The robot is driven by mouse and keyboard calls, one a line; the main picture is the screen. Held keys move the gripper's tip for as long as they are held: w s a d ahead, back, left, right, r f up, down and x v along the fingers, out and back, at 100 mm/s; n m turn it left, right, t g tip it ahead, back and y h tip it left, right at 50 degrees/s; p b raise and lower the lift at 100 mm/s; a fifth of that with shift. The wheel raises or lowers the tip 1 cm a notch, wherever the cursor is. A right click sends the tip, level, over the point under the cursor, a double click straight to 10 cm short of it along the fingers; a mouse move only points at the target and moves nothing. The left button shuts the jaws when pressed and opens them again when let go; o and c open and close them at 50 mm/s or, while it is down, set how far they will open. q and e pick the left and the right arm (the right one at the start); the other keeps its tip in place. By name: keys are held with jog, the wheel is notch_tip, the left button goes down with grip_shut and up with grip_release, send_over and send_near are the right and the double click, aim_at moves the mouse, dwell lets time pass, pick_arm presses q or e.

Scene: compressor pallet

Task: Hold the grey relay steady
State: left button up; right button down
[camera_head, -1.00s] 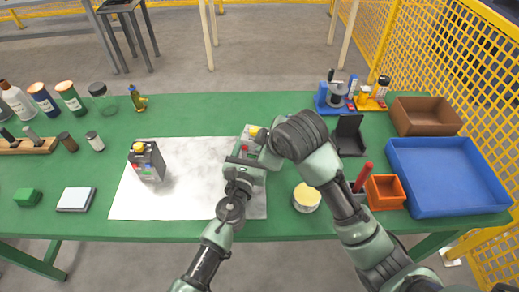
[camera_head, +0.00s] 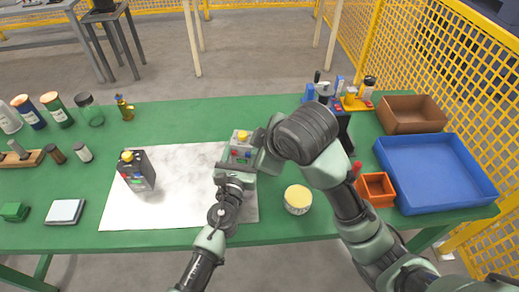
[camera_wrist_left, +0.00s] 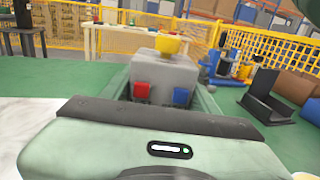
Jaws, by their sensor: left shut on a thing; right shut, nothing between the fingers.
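The grey relay (camera_head: 241,147) stands upright near the right end of the white sheet (camera_head: 180,205). It has a yellow knob on top and red and blue parts on its face. It also shows in the left wrist view (camera_wrist_left: 165,75). My left gripper (camera_head: 238,166) is shut on the grey relay from the front. My right gripper (camera_head: 265,158) is shut and empty close to the relay's right side; its tips are largely hidden by its own arm, so I cannot tell whether they touch it.
A dark relay (camera_head: 137,170) with a yellow knob stands on the sheet's left. A round tin with a cream top (camera_head: 298,198), an orange bin (camera_head: 376,190), a blue tray (camera_head: 435,172) and a brown box (camera_head: 411,114) stand right. Bottles (camera_head: 57,109) line the back left.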

pick_arm(q)
jog(key=shift+a+f, duration=0.15)
jog(key=shift+f, duration=0.05)
jog(key=o, duration=1.9)
jog(key=shift+c, duration=0.2)
jog(key=shift+r, duration=0.1)
